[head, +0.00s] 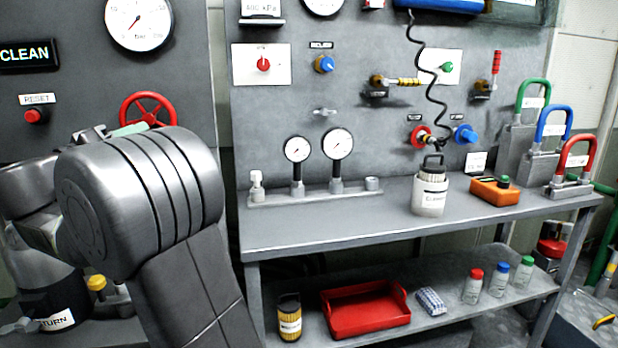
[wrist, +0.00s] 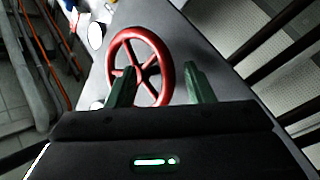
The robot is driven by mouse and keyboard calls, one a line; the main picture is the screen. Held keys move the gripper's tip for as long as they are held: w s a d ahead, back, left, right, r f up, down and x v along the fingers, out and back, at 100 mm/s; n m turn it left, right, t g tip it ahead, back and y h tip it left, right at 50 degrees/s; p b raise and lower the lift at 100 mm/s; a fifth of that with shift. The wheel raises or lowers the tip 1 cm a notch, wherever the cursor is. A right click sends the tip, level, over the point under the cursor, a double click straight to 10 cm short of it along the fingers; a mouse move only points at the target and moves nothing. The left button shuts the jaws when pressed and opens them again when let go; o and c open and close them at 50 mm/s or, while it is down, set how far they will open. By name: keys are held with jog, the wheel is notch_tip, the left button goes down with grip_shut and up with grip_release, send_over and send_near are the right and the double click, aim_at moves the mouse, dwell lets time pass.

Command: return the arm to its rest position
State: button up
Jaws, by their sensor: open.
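My gripper (wrist: 158,85) shows in the wrist view with its two green fingers apart and nothing between them that I can see held. A red handwheel (wrist: 140,62) is beyond the fingers, partly behind the left one; whether they touch it I cannot tell. In the head view the red handwheel (head: 147,108) is on the grey panel at the left. My arm fills the left of that view and hides most of the gripper.
A grey workbench (head: 300,230) stands right of my arm, with gauges (head: 337,144), a white container (head: 430,192) and an orange box (head: 495,190) on it. A red tray (head: 365,308) sits on the lower shelf.

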jog(key=shift+s+a+r+m+g+y+p, duration=0.1)
jog(key=shift+r+m+g+y+p, duration=0.9)
jog(key=shift+m+p, duration=0.7)
jog(key=shift+w+a+r+m+g+y+p, duration=0.15)
jog(key=shift+r+m+g+y+p, duration=0.85)
jog(key=shift+p, duration=1.05)
jog(key=shift+s+a+r+m+g+y+p, duration=0.15)
jog(key=shift+r+m+g+y+p, duration=0.85)
jog(key=shift+m+p, duration=0.8)
jog(key=shift+f, duration=0.25)
jog(key=shift+d+r, duration=0.1)
